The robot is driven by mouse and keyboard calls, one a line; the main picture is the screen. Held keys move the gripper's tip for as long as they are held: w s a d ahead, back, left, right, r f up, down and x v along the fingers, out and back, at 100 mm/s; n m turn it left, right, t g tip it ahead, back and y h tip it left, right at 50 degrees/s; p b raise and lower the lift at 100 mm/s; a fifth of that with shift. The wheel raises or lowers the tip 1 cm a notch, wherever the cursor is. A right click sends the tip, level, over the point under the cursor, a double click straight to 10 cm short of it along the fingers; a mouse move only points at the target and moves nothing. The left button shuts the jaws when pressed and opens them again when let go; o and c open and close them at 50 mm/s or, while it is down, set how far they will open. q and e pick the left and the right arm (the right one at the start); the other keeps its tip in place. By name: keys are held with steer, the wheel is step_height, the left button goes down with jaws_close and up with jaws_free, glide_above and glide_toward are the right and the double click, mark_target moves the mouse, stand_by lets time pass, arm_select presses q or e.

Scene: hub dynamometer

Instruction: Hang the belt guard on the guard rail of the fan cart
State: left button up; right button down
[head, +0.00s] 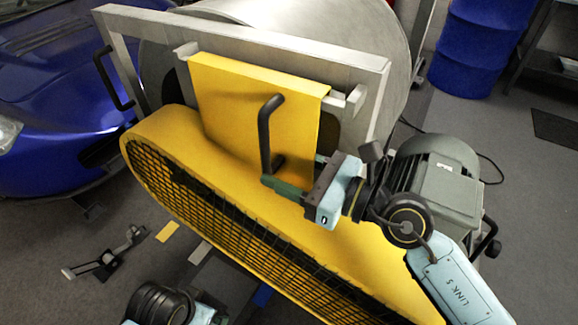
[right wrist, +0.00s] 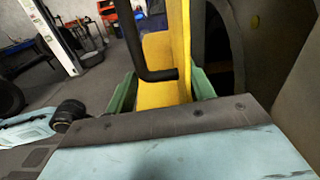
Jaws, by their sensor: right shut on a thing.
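The yellow belt guard (head: 200,150), with dark mesh on its face, stands tilted in the middle of the head view. Its upright plate (head: 232,90) has a folded top lip that lies at the guard rail (head: 353,98), whose ends show on both sides. I cannot tell whether the lip rests fully on the rail. My right gripper (head: 288,190) is shut on the guard's black handle (head: 266,130) at its lower end. In the right wrist view the handle (right wrist: 135,45) and yellow plate (right wrist: 165,70) lie between the green fingers. My left gripper's fingers are out of view.
The fan cart's pale frame (head: 240,45) surrounds the rail, with a large grey drum (head: 320,30) behind. A grey-green motor (head: 435,165) stands close to my right arm. A blue car (head: 50,100) is at left, a blue barrel (head: 485,45) at back right.

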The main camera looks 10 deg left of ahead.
steer(key=shift+r, duration=0.2)
steer(key=c, duration=0.6)
jaws_free()
steer(key=shift+o, duration=0.7)
steer(key=shift+f, duration=0.35)
steer(key=shift+d+r, duration=0.1)
steer(key=shift+d, duration=0.05)
steer(key=v, duration=0.7)
steer(key=shift+d, duration=0.1)
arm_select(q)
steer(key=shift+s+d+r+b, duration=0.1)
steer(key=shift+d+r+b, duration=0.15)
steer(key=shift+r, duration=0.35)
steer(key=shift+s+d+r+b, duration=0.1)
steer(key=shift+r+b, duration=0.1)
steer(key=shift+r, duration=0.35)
arm_select(e)
steer(key=v, duration=0.6)
steer(key=shift+r, duration=0.2)
